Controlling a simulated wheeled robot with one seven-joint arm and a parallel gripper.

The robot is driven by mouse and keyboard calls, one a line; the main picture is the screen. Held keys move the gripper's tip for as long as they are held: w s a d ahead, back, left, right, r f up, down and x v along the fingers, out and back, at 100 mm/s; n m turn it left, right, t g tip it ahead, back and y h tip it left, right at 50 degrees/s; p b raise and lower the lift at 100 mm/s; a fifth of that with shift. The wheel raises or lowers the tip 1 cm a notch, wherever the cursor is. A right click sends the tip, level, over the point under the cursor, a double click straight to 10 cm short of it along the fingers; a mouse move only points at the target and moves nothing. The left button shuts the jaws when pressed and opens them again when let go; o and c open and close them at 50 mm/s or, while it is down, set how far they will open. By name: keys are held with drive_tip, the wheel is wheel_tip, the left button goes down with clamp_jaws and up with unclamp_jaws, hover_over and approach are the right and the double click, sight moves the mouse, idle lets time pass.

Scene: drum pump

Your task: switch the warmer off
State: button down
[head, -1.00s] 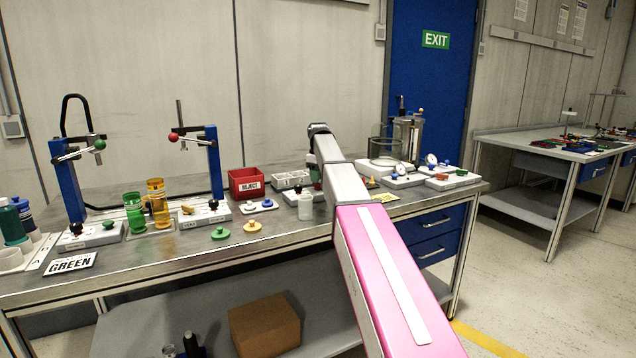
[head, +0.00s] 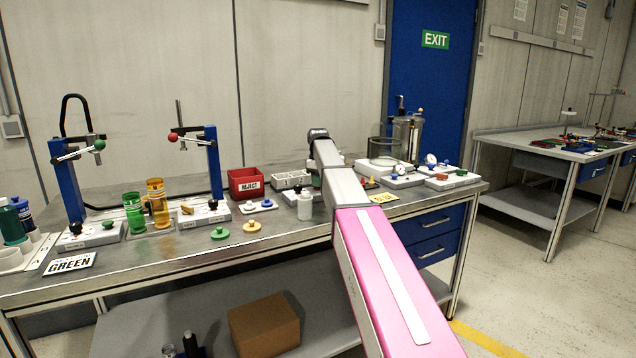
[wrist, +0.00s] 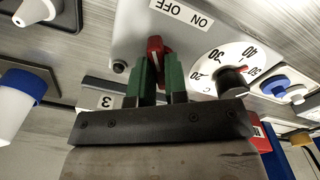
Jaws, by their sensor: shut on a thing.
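The warmer (wrist: 128,48) is a pale box in the wrist view, with a white ON/OFF label (wrist: 180,12) and a round numbered dial (wrist: 225,68) with a dark knob. Its red switch lever (wrist: 155,45) stands below the label, between the two green fingers of my gripper (wrist: 159,78). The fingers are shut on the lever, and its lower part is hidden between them. I cannot tell which word the lever points to. In the head view my arm hides the gripper and most of the area around it.
A white bottle (head: 305,207) stands close left of my arm, and a blue-capped bottle (wrist: 20,100) shows left in the wrist view. A red reject bin (head: 245,183) and a grey divided tray (head: 291,179) stand behind.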

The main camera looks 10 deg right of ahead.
drive_tip(key=shift+n, duration=0.3)
drive_tip(key=c, duration=1.1)
unclamp_jaws()
drive_tip(key=shift+c, duration=0.2)
wheel_tip(320, 180, up, 11)
drive_tip(key=shift+f, duration=0.1)
